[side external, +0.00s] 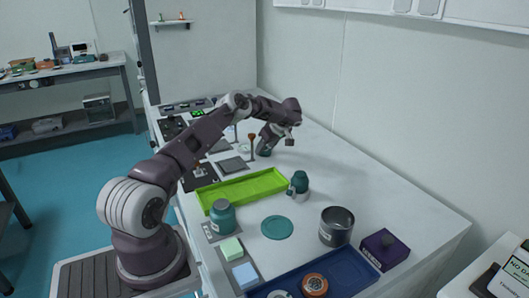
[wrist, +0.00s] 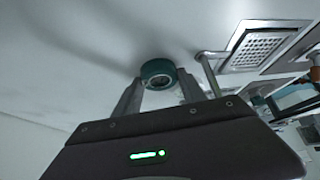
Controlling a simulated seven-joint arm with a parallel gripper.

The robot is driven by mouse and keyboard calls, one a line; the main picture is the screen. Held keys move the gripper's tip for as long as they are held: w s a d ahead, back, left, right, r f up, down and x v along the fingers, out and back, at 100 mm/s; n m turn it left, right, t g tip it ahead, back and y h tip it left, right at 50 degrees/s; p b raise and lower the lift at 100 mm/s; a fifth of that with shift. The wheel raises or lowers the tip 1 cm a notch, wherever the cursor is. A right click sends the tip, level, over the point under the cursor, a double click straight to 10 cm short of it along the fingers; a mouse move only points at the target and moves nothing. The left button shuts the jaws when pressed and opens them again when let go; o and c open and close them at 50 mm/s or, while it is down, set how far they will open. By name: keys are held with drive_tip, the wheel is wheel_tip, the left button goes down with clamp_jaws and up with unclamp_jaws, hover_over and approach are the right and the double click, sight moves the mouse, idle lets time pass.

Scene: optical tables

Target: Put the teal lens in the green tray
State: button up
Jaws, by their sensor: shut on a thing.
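The teal lens (wrist: 158,68) is a short dark-teal cylinder with a dark glass face, held between the two fingers of my gripper (wrist: 160,84) in the wrist view. My gripper is shut on it. In the side external view the lens (side external: 264,152) shows small under my gripper (side external: 267,146), low over the far part of the white table; I cannot tell if it touches the table. The lime-green tray (side external: 243,191) is a long shallow tray nearer the camera. It looks empty and stands apart from my gripper.
A teal jar (side external: 222,217) and a teal-and-grey bottle (side external: 299,185) stand near the tray. A post with an orange-brown top (side external: 251,144) stands close left of my gripper. A teal disc (side external: 277,227), metal cup (side external: 337,226), purple box (side external: 384,249) and blue tray (side external: 345,270) lie nearer.

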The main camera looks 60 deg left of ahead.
sight(267, 149)
wheel_tip(267, 149, up, 17)
drive_tip(key=shift+w+f, duration=0.1)
drive_tip(key=shift+w, duration=0.05)
clamp_jaws()
drive_tip(key=shift+d+r, duration=0.1)
drive_tip(key=shift+r, duration=0.55)
